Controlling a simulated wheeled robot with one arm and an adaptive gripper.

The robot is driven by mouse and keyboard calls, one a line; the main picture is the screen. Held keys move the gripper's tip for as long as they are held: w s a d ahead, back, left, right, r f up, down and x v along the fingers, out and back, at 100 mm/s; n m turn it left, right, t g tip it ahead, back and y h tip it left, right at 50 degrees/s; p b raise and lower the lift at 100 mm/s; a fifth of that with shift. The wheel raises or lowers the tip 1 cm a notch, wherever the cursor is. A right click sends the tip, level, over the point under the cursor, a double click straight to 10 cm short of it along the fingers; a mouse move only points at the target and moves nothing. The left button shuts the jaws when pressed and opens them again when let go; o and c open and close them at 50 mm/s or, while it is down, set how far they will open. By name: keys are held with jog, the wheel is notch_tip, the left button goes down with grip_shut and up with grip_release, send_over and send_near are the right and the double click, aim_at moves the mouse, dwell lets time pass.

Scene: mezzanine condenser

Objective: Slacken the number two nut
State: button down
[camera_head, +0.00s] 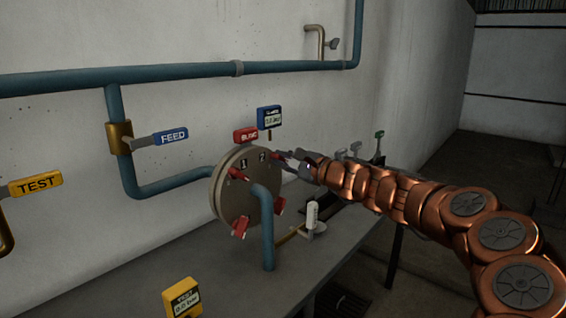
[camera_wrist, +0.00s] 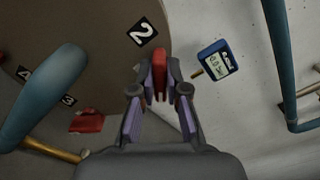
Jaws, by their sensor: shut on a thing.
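The round grey flange (camera_head: 232,188) stands on the bench against the wall, with number plates and red nuts around its face. The number 2 plate (camera_wrist: 142,32) shows on the flange in the wrist view. The red number two nut (camera_wrist: 159,72) sits beside that plate at the flange's edge. My gripper (camera_wrist: 160,88) is shut on this nut, with a finger on each side of it. In the head view my gripper (camera_head: 287,160) reaches the flange's upper right from the right. The fingers hide part of the nut there.
A blue pipe (camera_head: 267,230) rises from the bench into the flange's front. A blue gauge (camera_head: 270,118) and red BLEED tag (camera_head: 246,135) are above the flange. A yellow gauge (camera_head: 182,298) stands in front. FEED (camera_head: 170,137) and TEST (camera_head: 36,185) handles are left.

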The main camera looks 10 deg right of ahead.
jog(key=c, duration=1.2)
grip_release()
jog(key=shift+d, duration=0.1)
jog(key=shift+v, duration=5.95)
